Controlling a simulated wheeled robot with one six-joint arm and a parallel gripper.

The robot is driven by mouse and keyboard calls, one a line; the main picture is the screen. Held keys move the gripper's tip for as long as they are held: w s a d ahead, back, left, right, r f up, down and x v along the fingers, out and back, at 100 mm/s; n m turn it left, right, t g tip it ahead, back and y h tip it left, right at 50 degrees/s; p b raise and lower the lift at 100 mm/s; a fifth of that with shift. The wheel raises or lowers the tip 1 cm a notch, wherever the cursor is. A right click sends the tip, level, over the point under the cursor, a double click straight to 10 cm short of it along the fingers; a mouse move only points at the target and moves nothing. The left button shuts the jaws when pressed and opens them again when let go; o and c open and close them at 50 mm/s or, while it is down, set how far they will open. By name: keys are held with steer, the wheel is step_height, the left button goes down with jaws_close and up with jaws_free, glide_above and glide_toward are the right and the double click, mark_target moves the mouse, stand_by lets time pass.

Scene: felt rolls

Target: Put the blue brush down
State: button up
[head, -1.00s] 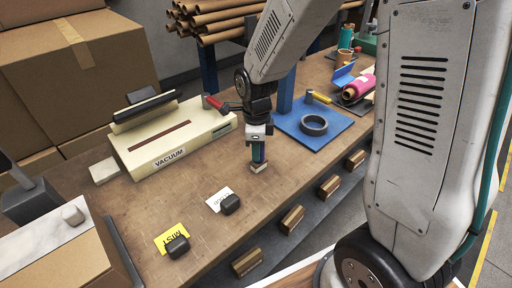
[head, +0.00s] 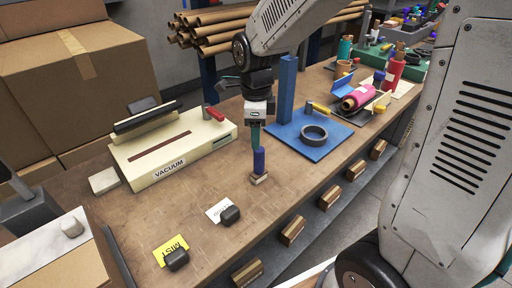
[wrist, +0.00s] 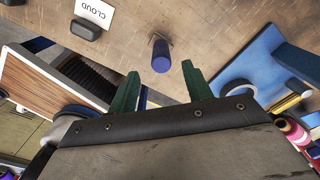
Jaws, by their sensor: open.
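The blue brush (head: 259,161) stands upright on the wooden bench, its blue handle up and its pale wooden foot on the bench top. In the wrist view the brush (wrist: 161,57) shows just beyond the fingertips, seen from its handle end. My gripper (head: 255,144) is above the brush and apart from it. In the wrist view its two green fingers (wrist: 160,72) are spread wide with nothing between them.
A white card and dark block (head: 230,214) lie left of the brush, and a yellow card (head: 171,248) further left. The cream vacuum machine (head: 170,150) stands behind left. A blue board with a dark ring (head: 314,134) and blue post stands right.

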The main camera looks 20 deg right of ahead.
step_height(320, 180, up, 2)
steer(key=shift+r, duration=0.25)
steer(key=shift+s+d+r+n, duration=0.1)
steer(key=shift+s+r+n, duration=0.25)
steer(key=shift+n, duration=0.05)
steer(key=s+d+r+n, duration=0.1)
steer(key=s+r+n, duration=0.2)
steer(key=s+n, duration=0.7)
steer(key=s+d+r+n+t, duration=0.1)
steer(key=s+d+r+n, duration=0.1)
steer(key=s+n, duration=0.9)
steer(key=shift+s+d+r+n, duration=0.2)
steer(key=shift+s+r+n, duration=0.1)
steer(key=shift+r+n, duration=0.5)
steer(key=shift+o, duration=0.4)
